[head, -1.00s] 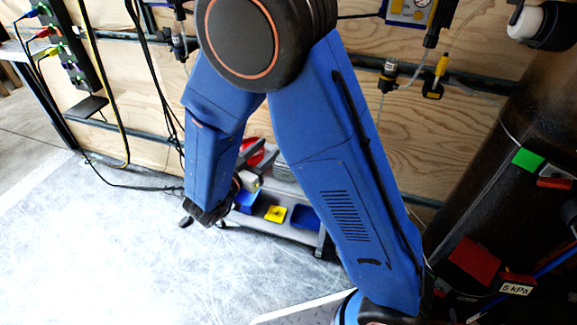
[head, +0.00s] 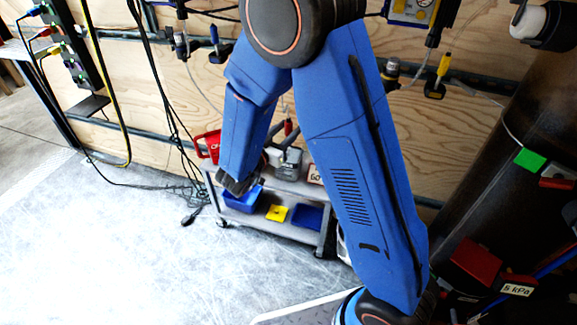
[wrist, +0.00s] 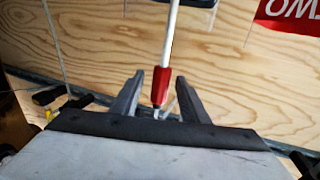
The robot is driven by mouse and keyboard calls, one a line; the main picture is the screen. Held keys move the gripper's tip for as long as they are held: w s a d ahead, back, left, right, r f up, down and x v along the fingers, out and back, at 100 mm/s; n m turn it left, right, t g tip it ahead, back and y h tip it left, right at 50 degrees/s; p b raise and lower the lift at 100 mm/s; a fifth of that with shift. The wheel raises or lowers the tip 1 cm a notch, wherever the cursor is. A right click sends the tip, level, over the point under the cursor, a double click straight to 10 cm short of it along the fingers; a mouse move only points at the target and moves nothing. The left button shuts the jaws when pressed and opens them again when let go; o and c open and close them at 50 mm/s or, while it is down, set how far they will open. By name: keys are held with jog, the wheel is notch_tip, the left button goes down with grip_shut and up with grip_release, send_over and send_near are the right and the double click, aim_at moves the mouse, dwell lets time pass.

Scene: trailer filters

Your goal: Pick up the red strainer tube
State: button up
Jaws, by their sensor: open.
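The red strainer tube (wrist: 160,86) hangs from a thin white tube (wrist: 172,35) in the wrist view, with a pale tip at its lower end. In that view it appears between the two fingers of my gripper (wrist: 159,77), which is open; I see a gap on each side of it. How far it is beyond or between the fingers is hard to tell. In the head view a small red piece (head: 288,127) shows just above my grey gripper (head: 286,160), partly beside my blue arm.
A plywood wall (head: 470,130) with a dark rail stands behind. A dark cylinder (head: 480,190) stands at right. Cables hang at left. The floor at left is mostly clear.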

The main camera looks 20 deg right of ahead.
jog(key=x, duration=0.4)
jog(key=shift+w+d, duration=0.15)
jog(key=shift+w, duration=0.1)
grip_shut()
